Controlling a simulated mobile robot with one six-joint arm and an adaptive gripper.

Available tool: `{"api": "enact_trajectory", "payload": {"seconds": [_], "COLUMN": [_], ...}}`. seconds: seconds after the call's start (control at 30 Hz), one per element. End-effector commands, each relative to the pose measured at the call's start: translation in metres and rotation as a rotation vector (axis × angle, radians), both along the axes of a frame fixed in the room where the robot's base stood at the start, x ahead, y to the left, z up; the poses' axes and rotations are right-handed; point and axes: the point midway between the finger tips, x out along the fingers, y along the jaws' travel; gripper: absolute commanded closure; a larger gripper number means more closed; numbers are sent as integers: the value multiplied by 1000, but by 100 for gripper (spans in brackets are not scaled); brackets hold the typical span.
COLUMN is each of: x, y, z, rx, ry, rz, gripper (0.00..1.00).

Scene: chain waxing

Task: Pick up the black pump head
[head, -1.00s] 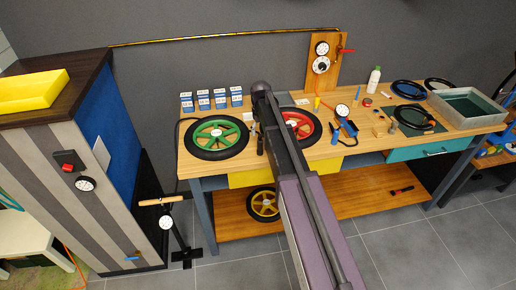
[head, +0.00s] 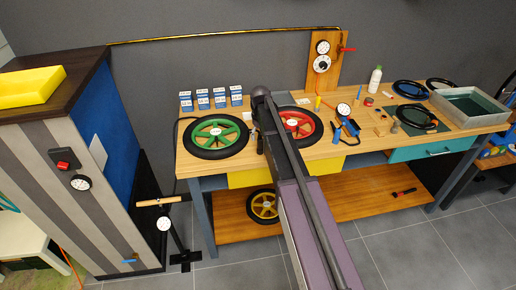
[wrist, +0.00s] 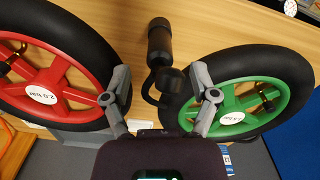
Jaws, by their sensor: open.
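The black pump head (wrist: 160,42) lies on the wooden bench between the red wheel (wrist: 45,80) and the green wheel (wrist: 245,105) in the wrist view. It has a dark cylindrical part and a rounded part with a curved black piece nearer to me. My gripper (wrist: 161,72) is open, one grey finger on each side of the rounded part, and nothing is clamped. I cannot tell how far above the bench the fingers are. In the head view a small part of the pump head (head: 259,144) shows beside my arm, which hides my gripper.
The green wheel (head: 218,133) and red wheel (head: 298,125) flank the space closely. Several small blue-and-white boxes (head: 203,99) stand behind the green wheel. A gauge board (head: 323,70) rises at the back. A grey tray (head: 470,105) sits at the bench's right end.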

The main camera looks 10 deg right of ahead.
Motion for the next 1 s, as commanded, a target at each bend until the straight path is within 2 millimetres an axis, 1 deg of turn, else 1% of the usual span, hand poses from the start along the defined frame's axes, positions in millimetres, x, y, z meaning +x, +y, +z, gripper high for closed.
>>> {"api": "enact_trajectory", "payload": {"seconds": [0.03, 0.23, 0.9, 0.93, 0.97, 1.0], "x": [0, 0, 0, 0, 0, 0], "y": [0, 0, 0, 0, 0, 0], "z": [-8, -16, -17, -17, -17, -17], "rx": [0, 0, 0, 0, 0, 0], "ry": [0, 0, 0, 0, 0, 0], "rz": [0, 0, 0, 0, 0, 0], "gripper": [24, 24, 24, 30, 39, 51]}}
